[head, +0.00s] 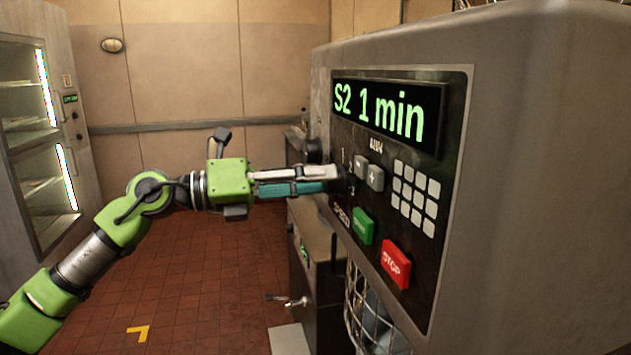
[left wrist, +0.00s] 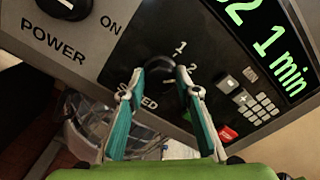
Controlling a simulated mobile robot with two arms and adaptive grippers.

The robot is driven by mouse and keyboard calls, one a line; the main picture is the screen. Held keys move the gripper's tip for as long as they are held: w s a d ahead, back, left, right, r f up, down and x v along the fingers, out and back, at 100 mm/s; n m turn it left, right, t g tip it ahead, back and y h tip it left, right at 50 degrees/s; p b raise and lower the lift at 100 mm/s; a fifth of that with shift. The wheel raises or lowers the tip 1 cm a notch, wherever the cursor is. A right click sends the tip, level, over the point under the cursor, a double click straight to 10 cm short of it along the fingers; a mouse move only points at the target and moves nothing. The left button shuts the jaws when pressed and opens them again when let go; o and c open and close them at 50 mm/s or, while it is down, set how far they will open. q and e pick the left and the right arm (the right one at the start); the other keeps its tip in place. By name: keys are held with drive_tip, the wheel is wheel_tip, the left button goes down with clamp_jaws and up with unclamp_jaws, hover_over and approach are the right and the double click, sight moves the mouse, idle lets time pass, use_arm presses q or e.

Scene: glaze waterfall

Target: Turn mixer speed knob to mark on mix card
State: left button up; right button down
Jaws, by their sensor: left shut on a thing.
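The mixer's control panel (head: 455,110) fills the right of the head view, with a green display (head: 380,112) reading "S2 1 min". The dark round speed knob (left wrist: 160,66) shows in the left wrist view, with marks 1 and 2 above it and a partly covered SPEED label below. My left gripper (head: 335,174) reaches the panel from the left, its fingers closed on either side of the knob. In the head view the fingers hide most of the knob. Its pointer is too unclear to read. The mix card is not in view. My right gripper is not in view.
The panel also has a green button (head: 362,226), a red STOP button (head: 396,264) and a keypad (head: 415,198). A POWER knob (left wrist: 66,8) sits beside the panel. A wire guard (head: 356,312) hangs below. A lit cabinet (head: 35,130) stands far left; the tiled floor between is open.

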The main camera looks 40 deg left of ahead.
use_arm(q)
drive_tip(key=shift+n, duration=0.3)
drive_tip(key=o, duration=1.1)
drive_tip(key=shift+c, duration=0.2)
drive_tip(key=shift+a, duration=0.1)
drive_tip(key=v, duration=1.2)
drive_tip(key=shift+w, duration=0.1)
